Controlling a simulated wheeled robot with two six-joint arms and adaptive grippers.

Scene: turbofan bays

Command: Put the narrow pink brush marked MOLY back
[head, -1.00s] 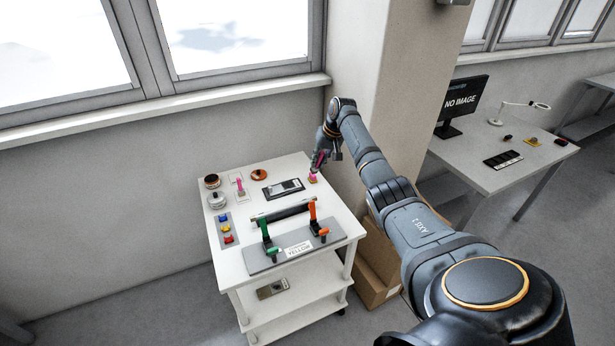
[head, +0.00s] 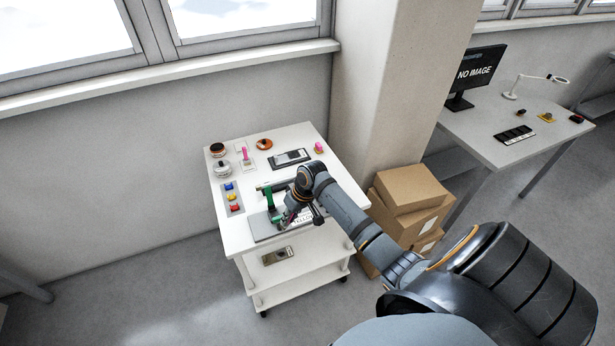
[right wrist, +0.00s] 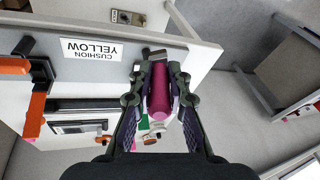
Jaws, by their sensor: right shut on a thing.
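My right gripper (head: 290,216) hangs low over the front plate of the cart. In the right wrist view its fingers (right wrist: 158,88) are shut on a dark pink handle (right wrist: 159,92). No marking is readable on the handle, and the arm hides it in the head view. An upright pink item (head: 244,154) stands near a small white piece (head: 249,164) at the cart's back left. A short pink item (head: 318,148) stands at the back right. My left gripper is not in view.
The cart top (head: 228,238) carries a strip of coloured buttons (head: 232,197), round tins (head: 221,167), a black tray (head: 290,158) and a green clamp (head: 273,207). An orange handle (right wrist: 38,105) is close left of the gripper. Cardboard boxes (head: 412,188) stand right of the cart.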

